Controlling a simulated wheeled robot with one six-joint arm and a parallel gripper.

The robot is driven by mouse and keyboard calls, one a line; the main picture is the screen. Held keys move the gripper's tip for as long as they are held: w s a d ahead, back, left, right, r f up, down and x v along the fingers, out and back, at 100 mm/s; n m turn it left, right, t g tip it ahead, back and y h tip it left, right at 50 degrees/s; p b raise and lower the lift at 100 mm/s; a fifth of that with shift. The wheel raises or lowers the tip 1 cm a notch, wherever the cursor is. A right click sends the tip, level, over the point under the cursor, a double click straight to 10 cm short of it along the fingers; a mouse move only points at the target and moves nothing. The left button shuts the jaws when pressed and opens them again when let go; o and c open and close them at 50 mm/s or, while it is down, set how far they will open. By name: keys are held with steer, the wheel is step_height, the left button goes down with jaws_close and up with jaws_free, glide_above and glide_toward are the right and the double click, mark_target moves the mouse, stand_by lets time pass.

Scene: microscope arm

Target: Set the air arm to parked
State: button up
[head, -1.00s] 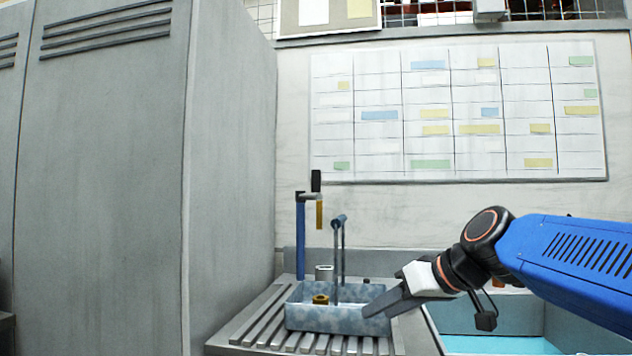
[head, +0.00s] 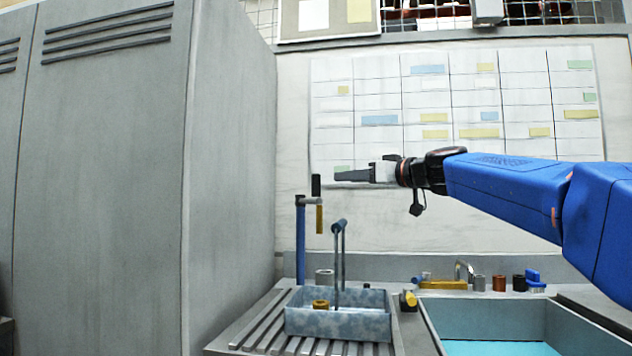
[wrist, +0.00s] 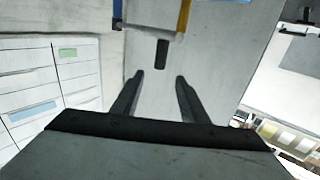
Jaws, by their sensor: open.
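The air arm (head: 310,199) is a grey crossbar at the top of a blue post (head: 300,240). It carries an upright black handle (head: 316,185) and a brass-coloured tube (head: 319,219) hanging below, and it points right from the post. My gripper (head: 338,176) is level, pointing left, just right of the black handle and apart from it in the picture. In the wrist view my gripper (wrist: 160,76) is open and empty. The black handle (wrist: 162,53) shows just beyond the gap between the fingertips. A parked mark is not discernible.
A mottled blue-grey tray (head: 350,328) with a brass ring inside stands on a slatted drainer. A thin bent blue-grey rod (head: 340,255) rises there. Several small items line the sink's back edge. A tall grey cabinet (head: 230,180) stands left; a chart board (head: 450,145) hangs behind.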

mark_target(319, 179)
steer(key=x, duration=1.3)
steer(key=shift+w+a, duration=0.2)
steer(key=shift+w, duration=0.1)
steer(key=shift+c, duration=0.6)
steer(key=shift+a, duration=0.1)
jaws_close()
